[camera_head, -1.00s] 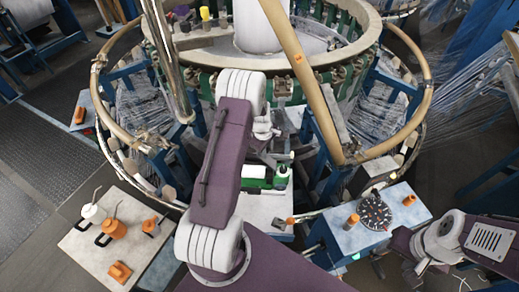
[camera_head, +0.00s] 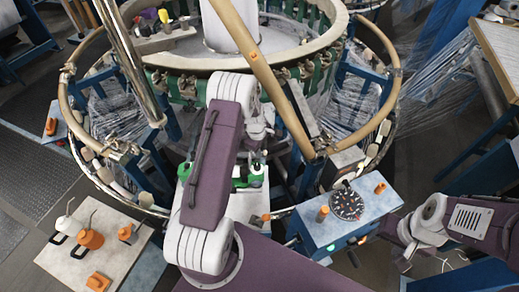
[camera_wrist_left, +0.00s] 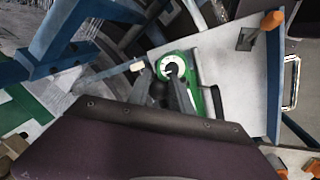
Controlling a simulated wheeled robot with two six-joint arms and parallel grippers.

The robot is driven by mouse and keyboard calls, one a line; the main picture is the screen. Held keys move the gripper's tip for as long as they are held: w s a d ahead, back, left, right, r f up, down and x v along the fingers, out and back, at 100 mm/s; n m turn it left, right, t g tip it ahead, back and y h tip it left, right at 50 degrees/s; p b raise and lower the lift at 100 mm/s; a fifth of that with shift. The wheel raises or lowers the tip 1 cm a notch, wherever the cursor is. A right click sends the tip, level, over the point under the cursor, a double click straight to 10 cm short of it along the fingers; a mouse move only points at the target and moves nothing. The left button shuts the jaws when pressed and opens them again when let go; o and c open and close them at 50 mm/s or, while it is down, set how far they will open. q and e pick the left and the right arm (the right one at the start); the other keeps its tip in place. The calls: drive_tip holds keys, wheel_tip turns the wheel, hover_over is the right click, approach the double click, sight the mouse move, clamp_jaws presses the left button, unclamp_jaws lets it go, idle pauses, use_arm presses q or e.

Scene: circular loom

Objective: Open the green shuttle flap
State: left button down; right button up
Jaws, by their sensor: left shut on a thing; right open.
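The green shuttle (camera_head: 256,175) lies on a pale plate below the loom ring in the head view, partly hidden behind my left arm. In the left wrist view the green shuttle (camera_wrist_left: 217,104) has a rounded end with a white disc. My left gripper (camera_wrist_left: 173,88) is at this end, its dark fingers shut on a part of the shuttle. The fingers cover the held part, so I cannot tell whether it is the flap or how far the flap stands open. My right gripper (camera_head: 405,258) is open and empty at the lower right, apart from the shuttle.
A blue control box (camera_head: 325,231) with a dark round dial stands right of the shuttle. A pale table (camera_head: 65,262) with orange cans is at lower left. The loom's wooden ring (camera_head: 75,117) and a slanted wooden pole (camera_head: 262,75) surround the work area.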

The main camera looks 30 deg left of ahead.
use_arm(q)
drive_tip(key=shift+w+d+f, duration=0.15)
drive_tip(key=shift+d, duration=0.05)
idle(0.4)
drive_tip(key=c, duration=1.3)
unclamp_jaws()
drive_tip(key=shift+o, duration=0.8)
drive_tip(key=shift+w+a, duration=0.1)
wheel_tip(320, 180, up, 9)
drive_tip(key=s+b, duration=0.1)
drive_tip(key=shift+s, duration=0.35)
drive_tip(key=shift+a+f, duration=0.1)
drive_tip(key=shift+f, duration=0.05)
